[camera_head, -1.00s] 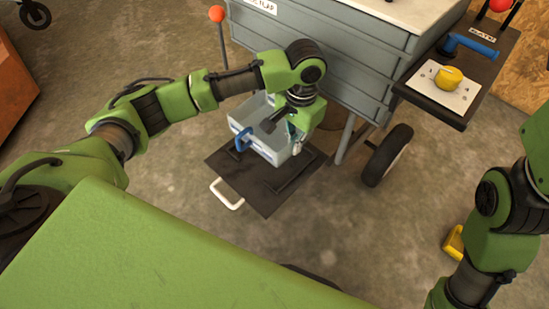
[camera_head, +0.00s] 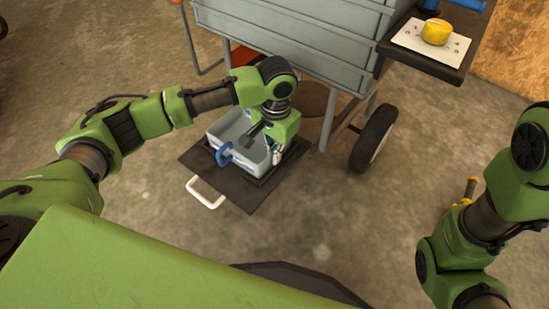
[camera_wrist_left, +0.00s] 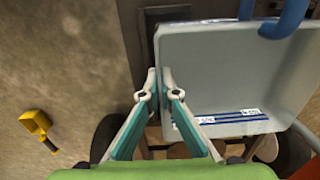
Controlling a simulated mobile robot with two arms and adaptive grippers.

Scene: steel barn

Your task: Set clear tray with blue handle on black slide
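The clear, greyish tray (camera_head: 213,139) with its blue handle (camera_head: 225,154) is upright over the black slide (camera_head: 237,194). It appears to be down on the slide or just above it; I cannot tell which. The slide has a white pull handle (camera_head: 205,193) at its front. My left gripper (camera_head: 275,151) is at the tray's right side. In the left wrist view, the fingertips (camera_wrist_left: 159,76) are close together with the tray's wall (camera_wrist_left: 230,70) between them. My right arm is at the right edge of the head view; its gripper is out of sight.
A grey cart (camera_head: 300,45) with a black wheel (camera_head: 374,138) stands behind the slide. A side shelf (camera_head: 430,62) holds a yellow knob (camera_head: 436,32) on a white plate. A yellow tool (camera_wrist_left: 36,122) lies on the floor. The concrete floor left of the slide is clear.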

